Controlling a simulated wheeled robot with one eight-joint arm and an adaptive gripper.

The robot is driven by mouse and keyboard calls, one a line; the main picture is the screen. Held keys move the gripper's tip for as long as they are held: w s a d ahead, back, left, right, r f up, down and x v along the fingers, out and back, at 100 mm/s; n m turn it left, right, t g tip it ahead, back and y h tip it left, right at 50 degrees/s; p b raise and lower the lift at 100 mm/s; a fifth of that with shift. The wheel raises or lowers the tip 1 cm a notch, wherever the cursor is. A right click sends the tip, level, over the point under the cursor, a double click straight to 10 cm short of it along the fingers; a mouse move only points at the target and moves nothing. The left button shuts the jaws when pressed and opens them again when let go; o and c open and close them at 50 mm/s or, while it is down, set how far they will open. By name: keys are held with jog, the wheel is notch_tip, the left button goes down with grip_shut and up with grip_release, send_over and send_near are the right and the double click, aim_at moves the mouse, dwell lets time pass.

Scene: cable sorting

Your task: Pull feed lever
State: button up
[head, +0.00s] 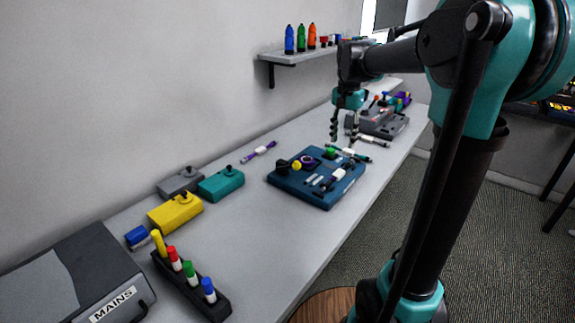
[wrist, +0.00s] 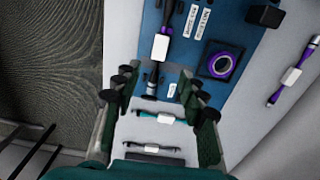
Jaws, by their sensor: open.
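My gripper (head: 344,138) is open and empty, pointing down above the table just behind the blue board (head: 315,200). In the wrist view its two fingers stand apart (wrist: 157,80), with the board's edge and a teal cable with a white label (wrist: 158,118) seen between and below them. The board carries a black knob or lever (head: 282,166), a yellow knob (head: 296,167), a green part (head: 329,153), a purple ring (wrist: 222,64) and a purple cable with a white label (wrist: 161,46). No part is clearly readable as the feed lever.
A grey unit (head: 378,123) stands beyond the gripper. Yellow (head: 176,214), teal (head: 221,185) and grey (head: 180,182) boxes with black tops stand left. A MAINS box (head: 75,275) and a rack of coloured pegs (head: 190,285) are at the front. A shelf (head: 300,57) holds bottles.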

jog(key=shift+a+r+n, duration=0.1)
jog(key=shift+a+n, duration=0.2)
jog(key=shift+n, duration=0.2)
jog(key=c, duration=0.5)
jog(key=a+n, duration=0.1)
jog(key=n, duration=0.1)
jog(key=a+r+n, duration=0.1)
jog(key=n, duration=0.1)
jog(key=a+r+n, duration=0.1)
jog(key=n, duration=0.2)
jog(key=shift+s+a+r, duration=0.1)
jog(key=shift+s+a, duration=0.1)
jog(key=shift+a, duration=0.2)
grip_shut()
jog(key=s+a+r+n, duration=0.1)
jog(key=a+n, duration=0.3)
jog(key=n, duration=0.5)
jog(key=s+a+r+n+h, duration=0.1)
jog(key=a+r+n, duration=0.3)
jog(key=n, duration=0.5)
jog(key=s+a+r+n+h, duration=0.1)
jog(key=a+n, duration=0.4)
jog(key=n, duration=0.5)
jog(key=shift+s+r, duration=0.85)
jog(key=shift+r, duration=0.3)
jog(key=shift+a, duration=0.1)
